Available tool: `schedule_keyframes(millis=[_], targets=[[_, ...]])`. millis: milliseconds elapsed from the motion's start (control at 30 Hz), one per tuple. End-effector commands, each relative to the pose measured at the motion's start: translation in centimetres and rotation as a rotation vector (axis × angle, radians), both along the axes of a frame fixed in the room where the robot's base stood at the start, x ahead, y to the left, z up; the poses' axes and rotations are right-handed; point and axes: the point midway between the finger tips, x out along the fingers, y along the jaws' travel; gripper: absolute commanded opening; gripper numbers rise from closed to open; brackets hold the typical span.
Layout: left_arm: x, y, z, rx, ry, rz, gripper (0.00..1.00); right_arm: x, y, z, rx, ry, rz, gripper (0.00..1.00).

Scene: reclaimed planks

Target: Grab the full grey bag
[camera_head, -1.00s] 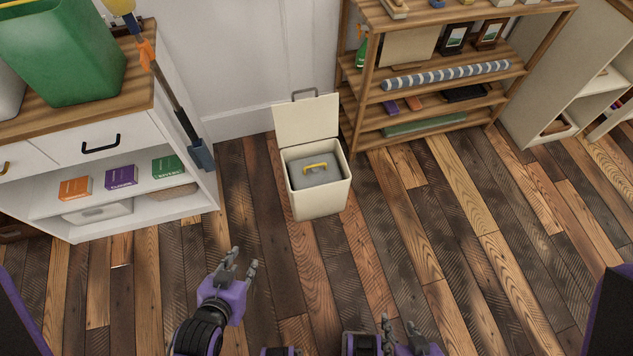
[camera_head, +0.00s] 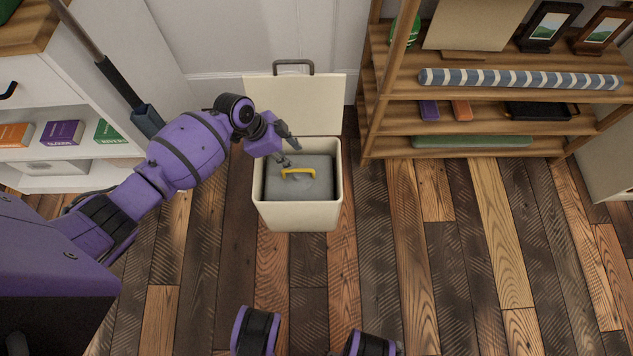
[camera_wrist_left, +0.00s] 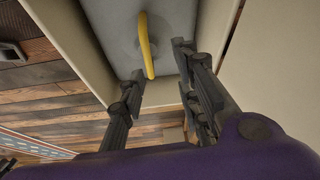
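The grey bag (camera_head: 299,180) sits inside an open cream bin (camera_head: 296,217) and has a yellow handle (camera_head: 299,172) on top. My left gripper (camera_head: 289,152) reaches over the bin's left side, above and beside the handle. In the left wrist view the bag (camera_wrist_left: 115,30) fills the top, with the yellow handle (camera_wrist_left: 147,50) standing between and ahead of the spread fingers of my left gripper (camera_wrist_left: 155,68). The fingers are apart and not closed on the handle. My right gripper is not clearly visible.
The bin's lid (camera_head: 294,104) stands open at the back near the wall. A wooden shelf (camera_head: 500,150) with a striped roll (camera_head: 520,79) stands to the right, and a white cabinet (camera_head: 60,180) to the left. The plank floor in front is clear.

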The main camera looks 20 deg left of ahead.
Motion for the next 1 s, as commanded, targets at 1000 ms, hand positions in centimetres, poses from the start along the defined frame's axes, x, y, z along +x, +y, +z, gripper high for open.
schedule_keyframes(millis=[1000], targets=[[-0.5, -3.0, -7.3, 0.000, 0.012, -0.124, 0.30, -0.5, 0.0, -3.3, -0.001, 0.026, 0.007, 0.40]])
